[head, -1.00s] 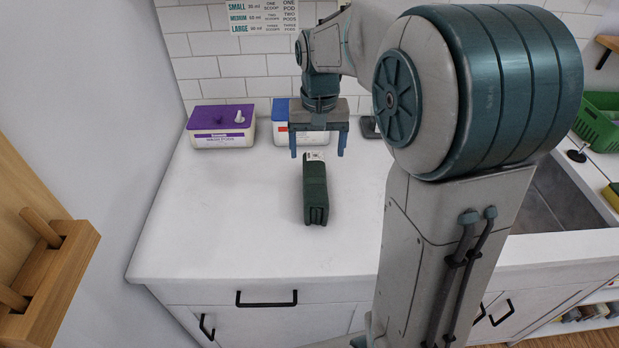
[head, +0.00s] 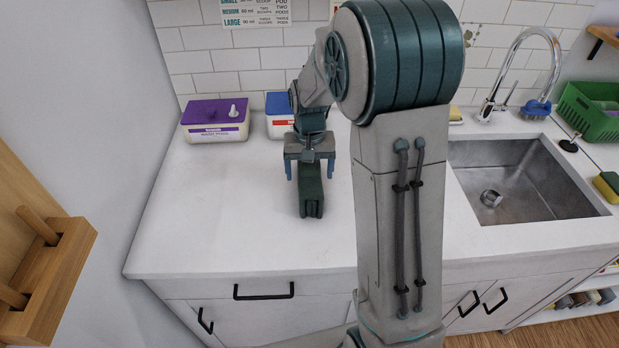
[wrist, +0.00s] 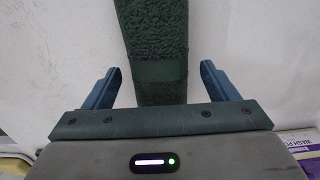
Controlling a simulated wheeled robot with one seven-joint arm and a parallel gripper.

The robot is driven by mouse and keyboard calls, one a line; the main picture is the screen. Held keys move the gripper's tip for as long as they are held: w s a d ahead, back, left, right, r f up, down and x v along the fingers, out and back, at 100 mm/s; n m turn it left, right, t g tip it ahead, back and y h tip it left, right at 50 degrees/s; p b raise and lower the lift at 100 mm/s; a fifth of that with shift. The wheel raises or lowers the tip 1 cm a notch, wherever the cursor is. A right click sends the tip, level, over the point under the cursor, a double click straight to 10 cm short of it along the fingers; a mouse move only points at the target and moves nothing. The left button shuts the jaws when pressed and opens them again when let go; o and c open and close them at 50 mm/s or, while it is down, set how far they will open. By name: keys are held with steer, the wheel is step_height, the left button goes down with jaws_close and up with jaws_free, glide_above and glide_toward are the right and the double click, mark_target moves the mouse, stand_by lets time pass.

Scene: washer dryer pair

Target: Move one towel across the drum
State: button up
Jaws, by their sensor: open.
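A long dark green towel (head: 311,197) with a terry texture lies folded on the white counter. My gripper (head: 309,173) is open above its far part, with one blue finger on each side of it. In the wrist view the towel (wrist: 155,45) runs between the open fingers of my gripper (wrist: 161,73), with a gap on both sides and nothing held. The towel's far end is hidden behind my gripper in the head view. No drum shows in either view.
A purple-lidded pod box (head: 216,120) and a blue-lidded box (head: 279,116) stand at the back wall. A steel sink (head: 530,180) lies to the right, with a green basket (head: 590,112) beyond. The counter (head: 215,215) left of the towel is clear.

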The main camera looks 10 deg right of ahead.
steer(key=shift+w+d+f+p, duration=0.1)
steer(key=shift+f+p, duration=0.05)
steer(key=shift+f, duration=0.8)
steer(key=shift+w+f+p, duration=0.1)
steer(key=shift+f+p, duration=0.05)
steer(key=shift+f, duration=0.75)
steer(key=c, duration=1.4)
steer(key=shift+o, duration=0.2)
steer(key=shift+r, duration=0.15)
step_height(320, 180, up, 4)
steer(key=shift+r+b, duration=0.1)
steer(key=shift+b, duration=0.5)
steer(key=s+d+r+b, duration=0.2)
steer(key=s+d+r, duration=0.4)
steer(key=s+d, duration=0.1)
steer(key=shift+s+d+r, duration=0.3)
steer(key=shift+s+d, duration=0.1)
steer(key=shift+d, duration=0.45)
